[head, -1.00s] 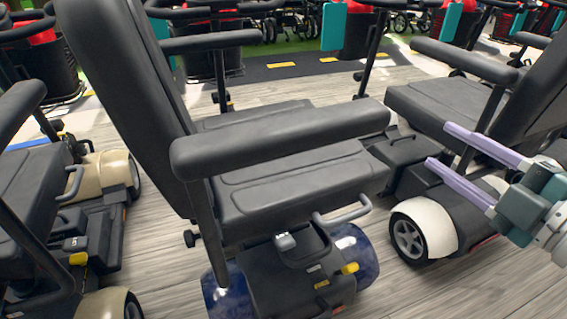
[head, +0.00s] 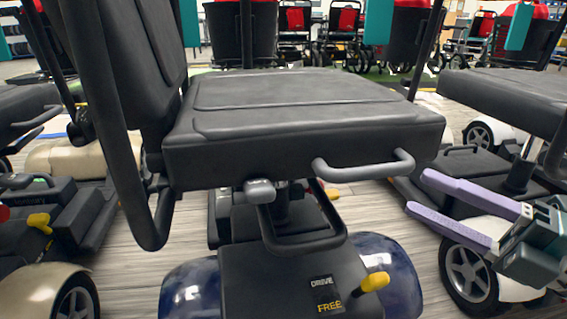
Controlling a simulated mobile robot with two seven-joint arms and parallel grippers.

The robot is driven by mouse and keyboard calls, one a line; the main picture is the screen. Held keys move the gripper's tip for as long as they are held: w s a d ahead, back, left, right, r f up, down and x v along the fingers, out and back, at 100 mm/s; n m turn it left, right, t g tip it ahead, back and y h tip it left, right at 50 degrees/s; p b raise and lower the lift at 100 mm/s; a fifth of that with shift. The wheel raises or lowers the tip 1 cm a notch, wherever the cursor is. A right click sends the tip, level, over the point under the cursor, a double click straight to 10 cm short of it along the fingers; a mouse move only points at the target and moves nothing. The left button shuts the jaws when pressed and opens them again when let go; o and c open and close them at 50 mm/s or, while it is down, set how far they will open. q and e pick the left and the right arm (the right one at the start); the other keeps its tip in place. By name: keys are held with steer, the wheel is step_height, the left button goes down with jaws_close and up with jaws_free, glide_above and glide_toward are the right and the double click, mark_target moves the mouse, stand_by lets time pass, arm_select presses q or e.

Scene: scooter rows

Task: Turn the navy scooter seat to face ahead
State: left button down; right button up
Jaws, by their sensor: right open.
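The navy scooter (head: 192,291) stands in the middle of the head view, with dark blue fenders at its rear. Its black seat (head: 300,120) is turned sideways, with the backrest (head: 130,60) at the left and the cushion reaching right. A grey bar handle (head: 365,166) sticks out under the cushion's near edge, and a grey lever knob (head: 260,190) sits left of it. My right gripper (head: 415,192) is open and empty at the right, its lilac fingers pointing left, below and right of the bar handle and apart from it. My left gripper is out of view.
A cream scooter (head: 45,290) stands at the left. A white-fendered scooter (head: 490,228) stands close on the right, behind my right gripper. A yellow lever (head: 374,282) rises from the navy scooter's rear cover. Wheelchairs (head: 470,45) stand far back. Some wood floor shows between the scooters.

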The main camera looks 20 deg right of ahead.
mark_target(383, 176)
steer(key=b+x, duration=0.1)
steer(key=x, duration=0.7)
steer(key=shift+b, duration=0.35)
jaws_close()
stand_by(0.9)
